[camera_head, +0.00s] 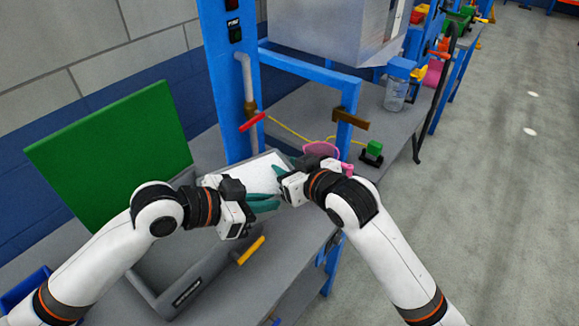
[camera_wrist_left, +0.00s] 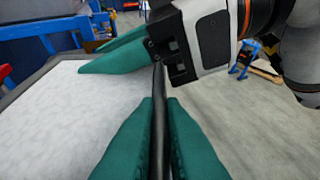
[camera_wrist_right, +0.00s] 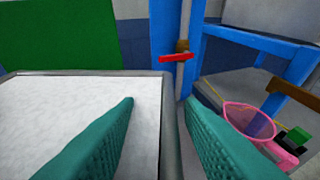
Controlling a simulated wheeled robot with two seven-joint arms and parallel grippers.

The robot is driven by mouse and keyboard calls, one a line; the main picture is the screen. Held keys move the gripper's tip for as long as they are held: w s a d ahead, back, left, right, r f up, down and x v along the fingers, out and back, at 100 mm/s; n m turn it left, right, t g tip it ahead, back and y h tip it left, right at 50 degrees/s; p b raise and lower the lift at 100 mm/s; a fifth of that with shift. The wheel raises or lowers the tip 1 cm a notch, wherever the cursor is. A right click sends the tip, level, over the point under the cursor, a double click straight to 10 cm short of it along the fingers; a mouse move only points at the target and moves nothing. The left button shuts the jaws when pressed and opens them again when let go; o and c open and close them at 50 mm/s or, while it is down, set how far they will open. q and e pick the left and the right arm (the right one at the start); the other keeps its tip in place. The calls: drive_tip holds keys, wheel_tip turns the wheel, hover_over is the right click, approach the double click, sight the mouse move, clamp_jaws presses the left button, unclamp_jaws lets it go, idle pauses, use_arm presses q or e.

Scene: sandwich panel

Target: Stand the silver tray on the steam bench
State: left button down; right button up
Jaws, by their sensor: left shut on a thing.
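The silver tray (camera_head: 238,172), with a pale speckled face and a grey rim, shows between my grippers over the grey bench. It fills the left part of the left wrist view (camera_wrist_left: 50,118) and the right wrist view (camera_wrist_right: 65,115). My left gripper (camera_head: 264,203) is shut on the tray's rim, which runs between its teal fingers (camera_wrist_left: 160,105). My right gripper (camera_head: 281,172) is open, with one finger on each side of the rim (camera_wrist_right: 160,100). I cannot tell whether the tray's underside touches anything. I cannot tell which surface is the steam bench.
A green panel (camera_head: 110,140) stands at the left. A blue post (camera_head: 228,85) with a red-handled valve (camera_head: 252,122) rises behind the tray. A pink mesh basket (camera_head: 321,150), a green block (camera_head: 374,147) and a bottle (camera_head: 396,92) are to the right. A yellow handle (camera_head: 251,250) lies in front.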

clamp_jaws()
use_arm(q)
drive_tip(key=c, duration=1.6)
unclamp_jaws()
use_arm(e)
drive_tip(key=shift+s+a, duration=0.1)
use_arm(q)
drive_tip(key=shift+o, duration=0.7)
